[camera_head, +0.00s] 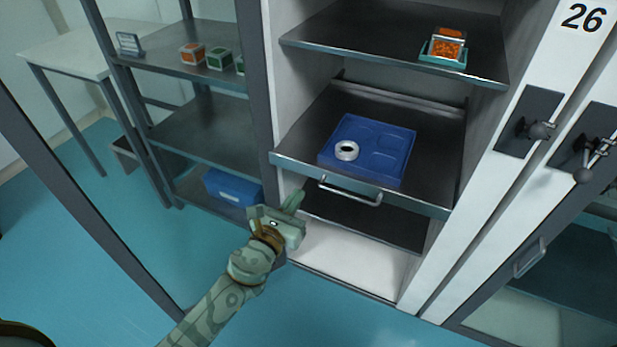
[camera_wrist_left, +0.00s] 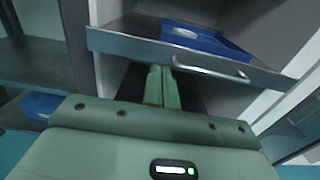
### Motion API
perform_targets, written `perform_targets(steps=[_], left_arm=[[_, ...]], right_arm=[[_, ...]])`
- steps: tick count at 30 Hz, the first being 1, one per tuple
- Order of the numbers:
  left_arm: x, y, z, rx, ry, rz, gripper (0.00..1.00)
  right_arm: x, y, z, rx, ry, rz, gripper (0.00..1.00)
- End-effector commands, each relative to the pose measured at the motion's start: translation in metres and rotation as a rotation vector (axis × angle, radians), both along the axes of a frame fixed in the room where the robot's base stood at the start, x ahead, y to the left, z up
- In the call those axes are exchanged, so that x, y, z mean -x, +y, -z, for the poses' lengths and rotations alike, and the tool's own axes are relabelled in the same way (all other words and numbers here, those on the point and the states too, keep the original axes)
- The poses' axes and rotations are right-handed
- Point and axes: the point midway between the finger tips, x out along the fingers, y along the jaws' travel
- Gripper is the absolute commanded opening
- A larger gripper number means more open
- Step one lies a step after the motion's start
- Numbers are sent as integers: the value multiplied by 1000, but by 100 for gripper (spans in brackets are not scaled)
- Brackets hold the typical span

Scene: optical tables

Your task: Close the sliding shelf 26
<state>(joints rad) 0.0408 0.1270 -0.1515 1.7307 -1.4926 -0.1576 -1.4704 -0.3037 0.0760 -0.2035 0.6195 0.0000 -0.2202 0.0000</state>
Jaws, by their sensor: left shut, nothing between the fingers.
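The sliding shelf (camera_head: 300,155) is a dark metal shelf in the white cabinet marked 26 (camera_head: 583,17). It stands pulled out past the cabinet front, with a silver bar handle (camera_head: 352,194) on its front edge. Its front edge (camera_wrist_left: 130,45) and handle (camera_wrist_left: 212,71) also show in the left wrist view. A blue tray (camera_head: 394,160) with round recesses and a silver ring (camera_head: 347,150) lies on it. My left gripper (camera_head: 294,201) is shut and empty, below and left of the handle, apart from it. Its closed fingers (camera_wrist_left: 162,86) point toward the cabinet. My right gripper is not seen.
A fixed shelf above holds an orange item in a teal holder (camera_head: 443,50). A grey rack (camera_head: 205,130) on the left holds small boxes and a blue bin (camera_head: 232,190). Cabinet doors with dark latches (camera_head: 530,125) are on the right. Blue floor (camera_head: 110,240) is open at left.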

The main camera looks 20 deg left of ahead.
Motion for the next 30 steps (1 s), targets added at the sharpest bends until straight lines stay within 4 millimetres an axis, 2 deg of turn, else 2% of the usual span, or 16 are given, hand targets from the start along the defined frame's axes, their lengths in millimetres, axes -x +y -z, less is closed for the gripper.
perform_targets(steps=[3,10,15,26,30], left_arm=[[-26,-2,0,2,-1,1,0],[-60,-3,1,2,1,1,0],[-70,-3,1,3,1,1,0],[-72,-3,1,3,1,2,0],[-88,-4,2,2,0,3,0]], right_arm=[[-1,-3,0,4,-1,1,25],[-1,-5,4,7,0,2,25],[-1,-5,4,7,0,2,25],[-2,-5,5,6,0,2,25],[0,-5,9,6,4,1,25]])
